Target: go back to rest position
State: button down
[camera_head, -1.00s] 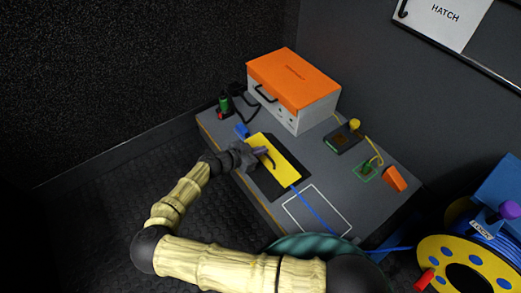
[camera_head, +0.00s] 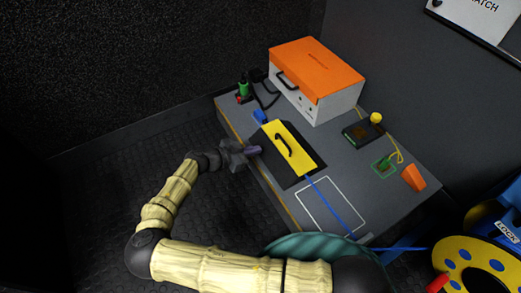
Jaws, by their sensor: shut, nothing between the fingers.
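My gripper (camera_head: 254,151) is shut and empty. It is at the left front edge of the grey bench, beside a yellow panel with a black handle (camera_head: 288,146), and appears apart from it. The panel lies on a black base on the bench, and a blue cable (camera_head: 328,207) runs from its lower end towards the reel. My arm stretches from the bottom right across the floor to the bench's left edge.
The grey bench (camera_head: 345,160) holds an orange-topped box (camera_head: 316,68), a green-topped item (camera_head: 243,89), a small black box with a yellow knob (camera_head: 362,132), and an orange wedge (camera_head: 414,178). A yellow reel (camera_head: 448,250) stands at bottom right. Open floor lies left.

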jog(key=shift+s+a, duration=0.1)
jog(key=shift+a, duration=0.1)
dwell(0.4)
